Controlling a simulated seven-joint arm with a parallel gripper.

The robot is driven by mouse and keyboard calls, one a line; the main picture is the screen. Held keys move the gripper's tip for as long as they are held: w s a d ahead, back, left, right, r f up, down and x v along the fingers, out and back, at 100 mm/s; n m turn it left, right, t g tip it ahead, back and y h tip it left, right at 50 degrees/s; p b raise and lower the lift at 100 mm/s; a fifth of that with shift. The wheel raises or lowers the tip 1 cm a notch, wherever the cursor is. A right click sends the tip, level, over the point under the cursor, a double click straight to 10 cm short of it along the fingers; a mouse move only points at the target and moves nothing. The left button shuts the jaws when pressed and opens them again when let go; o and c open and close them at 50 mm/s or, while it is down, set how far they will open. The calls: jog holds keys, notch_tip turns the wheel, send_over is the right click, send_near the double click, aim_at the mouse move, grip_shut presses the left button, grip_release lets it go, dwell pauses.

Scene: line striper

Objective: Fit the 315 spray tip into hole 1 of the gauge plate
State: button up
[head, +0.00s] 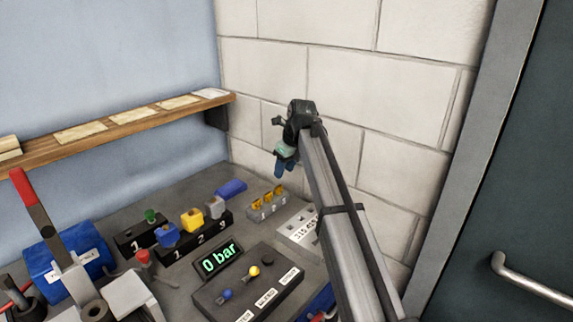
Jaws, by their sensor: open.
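My gripper (283,166) hangs open above the back of the bench, in front of the block wall, with nothing visible between its fingers. A grey block (267,211) below it holds several orange-yellow tips (267,195); their numbers are too small to read. A pale plate with a label that seems to begin "315" (298,231) lies to its right, partly hidden by my arm. A black block marked 1 2 3 (196,239) carries blue, yellow and grey pieces. I cannot tell for certain which part is the gauge plate or which tip is the 315.
A "0 bar" display (219,259) and a black control box (248,289) with coloured knobs stand in front. A black block marked 1 (139,236), a blue box (68,258) and a red-handled lever (38,215) are at left. A wooden shelf (120,130) runs along the wall.

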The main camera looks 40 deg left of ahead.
aim_at(279, 187)
jog(key=shift+x, duration=4.15)
jog(key=shift+c, duration=0.3)
jog(key=c, duration=0.6)
